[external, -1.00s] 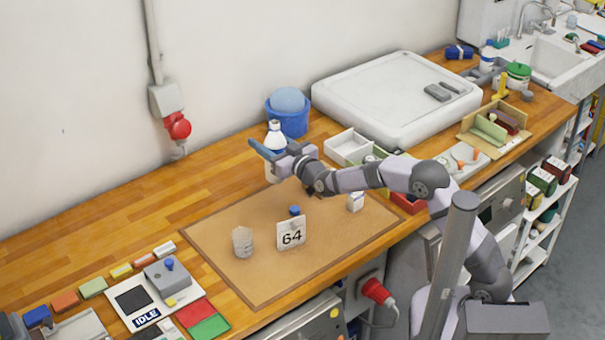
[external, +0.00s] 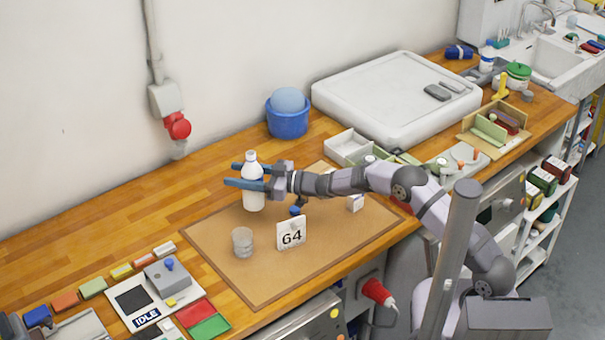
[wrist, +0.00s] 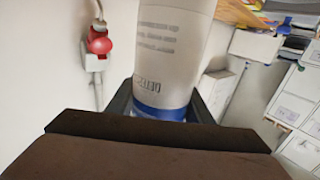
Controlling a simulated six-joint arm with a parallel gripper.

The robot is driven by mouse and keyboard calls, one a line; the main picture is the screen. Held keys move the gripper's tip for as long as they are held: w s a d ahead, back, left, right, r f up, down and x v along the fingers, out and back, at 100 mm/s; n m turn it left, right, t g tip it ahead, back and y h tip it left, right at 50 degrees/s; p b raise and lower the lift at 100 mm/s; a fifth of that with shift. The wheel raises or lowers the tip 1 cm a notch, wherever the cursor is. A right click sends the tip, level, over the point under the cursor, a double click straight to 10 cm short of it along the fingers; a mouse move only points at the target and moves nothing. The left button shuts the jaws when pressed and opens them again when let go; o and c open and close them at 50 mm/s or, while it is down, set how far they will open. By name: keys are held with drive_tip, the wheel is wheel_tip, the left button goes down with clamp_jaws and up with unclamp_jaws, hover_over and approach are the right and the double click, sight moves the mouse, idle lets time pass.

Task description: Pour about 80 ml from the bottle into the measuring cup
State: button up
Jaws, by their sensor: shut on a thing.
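My gripper (external: 232,175) is shut on a white bottle (external: 252,192) and holds it roughly upright above the brown mat. In the wrist view the bottle (wrist: 172,60) stands between the jaws, with grey print and a blue band low on it. The measuring cup (external: 242,243), small and clear grey, stands on the mat below and slightly left of the bottle, apart from it. I cannot tell the level in the cup.
A white card reading 64 (external: 291,236) stands just right of the cup, with a small blue-topped thing (external: 296,210) behind it. A small white box (external: 355,204) is farther right. The front of the brown mat (external: 255,285) is clear.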

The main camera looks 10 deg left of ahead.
drive_tip(key=shift+s+d+f+n+g, duration=0.1)
drive_tip(key=shift+s+f+n+g, duration=0.25)
drive_tip(key=shift+f, duration=0.4)
drive_tip(key=shift+f+n+g, duration=0.2)
drive_tip(key=shift+f+g, duration=0.25)
drive_tip(key=shift+f, duration=0.3)
drive_tip(key=shift+s+d+f+n+g, duration=0.1)
drive_tip(key=shift+s+f+n+g, duration=0.25)
drive_tip(key=shift+f, duration=0.4)
drive_tip(key=shift+r+n+p, duration=0.1)
drive_tip(key=shift+n+p, duration=0.2)
drive_tip(key=shift+p, duration=0.2)
drive_tip(key=shift+w+n+t+h+b, duration=0.1)
drive_tip(key=shift+n+t+h+b, duration=0.5)
drive_tip(key=shift+n, duration=1.4)
drive_tip(key=shift+n+t+h+b, duration=0.45)
drive_tip(key=shift+n+b, duration=0.2)
drive_tip(key=shift+n, duration=1.35)
drive_tip(key=shift+w+n+t+h+b, duration=0.1)
drive_tip(key=shift+n+t+h+b, duration=0.5)
drive_tip(key=shift+n, duration=1.4)
